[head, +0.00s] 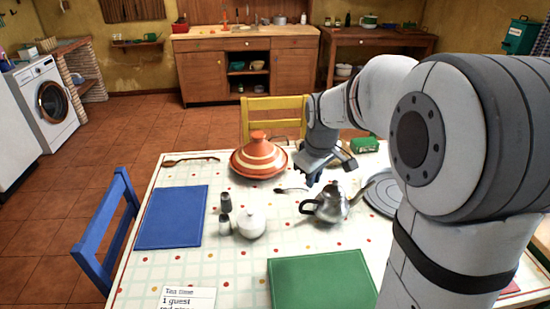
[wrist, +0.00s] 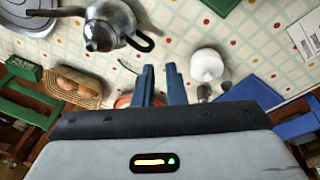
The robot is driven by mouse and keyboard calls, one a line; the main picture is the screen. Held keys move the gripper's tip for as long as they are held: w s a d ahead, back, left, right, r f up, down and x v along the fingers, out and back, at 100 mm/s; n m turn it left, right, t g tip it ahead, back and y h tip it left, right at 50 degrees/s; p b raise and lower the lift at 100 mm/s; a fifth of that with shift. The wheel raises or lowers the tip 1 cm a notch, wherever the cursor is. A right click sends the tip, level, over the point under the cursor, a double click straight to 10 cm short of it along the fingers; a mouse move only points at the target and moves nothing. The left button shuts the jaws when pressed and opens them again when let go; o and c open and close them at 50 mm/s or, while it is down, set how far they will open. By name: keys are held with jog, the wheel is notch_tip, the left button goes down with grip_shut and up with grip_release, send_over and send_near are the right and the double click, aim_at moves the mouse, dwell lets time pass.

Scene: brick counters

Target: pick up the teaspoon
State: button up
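The teaspoon (head: 291,190) is small and metallic. It lies on the patterned tablecloth between the striped orange tagine (head: 259,160) and the metal teapot (head: 332,204) in the head view. My gripper (head: 318,180) is above the table, just right of the teaspoon and behind the teapot. In the wrist view my gripper (wrist: 160,82) points down with a narrow gap between its two blue fingers and nothing visible in it. A thin dark piece left of the fingers may be part of the teaspoon; I cannot tell.
A white lidded pot (head: 251,222) and shakers (head: 225,212) stand in front of the tagine. A wooden spoon (head: 191,160) lies at the back left. Blue (head: 172,217) and green (head: 322,283) placemats lie flat. A wicker basket (wrist: 77,86) shows in the wrist view.

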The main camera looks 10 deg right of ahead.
jog(key=w+f+n, duration=0.4)
jog(key=w+f, duration=0.2)
jog(key=w, duration=0.6)
jog(key=n+p, duration=0.1)
jog(key=n, duration=0.4)
send_near(293, 189)
jog(key=shift+n, duration=0.3)
jog(key=p+x, duration=0.1)
jog(key=x, duration=0.7)
jog(key=shift+w+f+p, duration=0.2)
jog(key=shift+p, duration=0.2)
grip_shut()
jog(key=shift+r, duration=0.1)
